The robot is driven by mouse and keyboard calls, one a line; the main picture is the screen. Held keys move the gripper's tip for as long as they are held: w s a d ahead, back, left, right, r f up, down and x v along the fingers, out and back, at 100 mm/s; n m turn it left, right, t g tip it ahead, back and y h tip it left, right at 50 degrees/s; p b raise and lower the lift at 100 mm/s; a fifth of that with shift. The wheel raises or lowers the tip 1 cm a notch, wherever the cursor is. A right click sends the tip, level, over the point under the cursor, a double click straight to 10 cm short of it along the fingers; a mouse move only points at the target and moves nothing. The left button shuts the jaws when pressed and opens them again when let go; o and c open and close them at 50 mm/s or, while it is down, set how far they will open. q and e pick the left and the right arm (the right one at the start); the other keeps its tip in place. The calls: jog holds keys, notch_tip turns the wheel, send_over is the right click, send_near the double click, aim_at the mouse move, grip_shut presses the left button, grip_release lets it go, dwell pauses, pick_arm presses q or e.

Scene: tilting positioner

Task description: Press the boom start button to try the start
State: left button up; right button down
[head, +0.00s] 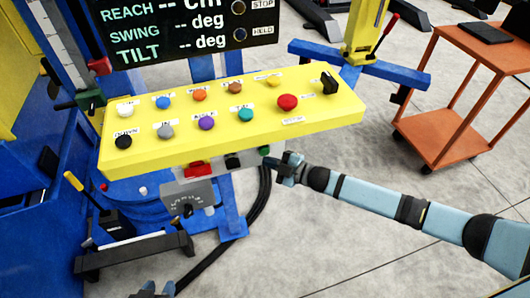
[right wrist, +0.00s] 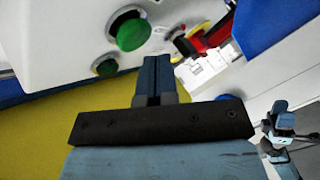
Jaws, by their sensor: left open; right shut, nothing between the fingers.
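A pale control box hangs under the front edge of the yellow console (head: 230,132); in the right wrist view its white face (right wrist: 60,35) fills the upper left. It carries a large green button (right wrist: 130,32) and a smaller green one (right wrist: 105,66); a green button (head: 265,150) also shows in the head view. No readable label tells which is boom start. My right gripper (head: 280,167) is shut and empty, just right of the box; in its wrist view the fingertips (right wrist: 154,62) are just below the large green button, contact unclear. My left gripper (head: 152,291) is open at the bottom edge.
The display (head: 185,35) shows dashes for reach, swing and tilt. The console top has several coloured knobs, including a red one (head: 287,102). A red-and-yellow switch (right wrist: 198,40) is right of the green buttons. An orange cart (head: 450,90) stands right; floor between is clear.

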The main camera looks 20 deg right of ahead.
dwell(0.6)
jog(key=shift+w, duration=0.15)
jog(key=shift+w, duration=0.3)
